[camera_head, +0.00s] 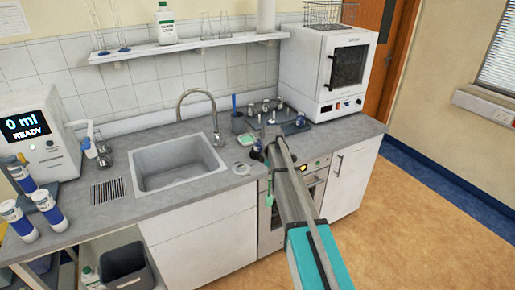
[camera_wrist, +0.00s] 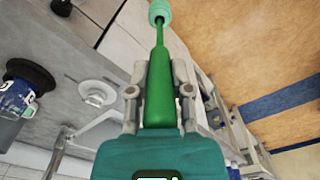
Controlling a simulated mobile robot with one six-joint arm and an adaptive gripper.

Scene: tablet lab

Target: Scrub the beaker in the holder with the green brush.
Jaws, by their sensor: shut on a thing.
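My gripper (camera_wrist: 160,78) is shut on the green brush (camera_wrist: 159,98), with a finger on each side of its handle. The thin shaft and pale green head (camera_wrist: 159,12) point away from the gripper.
A dark-topped item with a blue label (camera_wrist: 20,95) stands near the ring. The sink (camera_head: 178,163) and tap (camera_head: 200,108) are at the left. The floor in front is clear.

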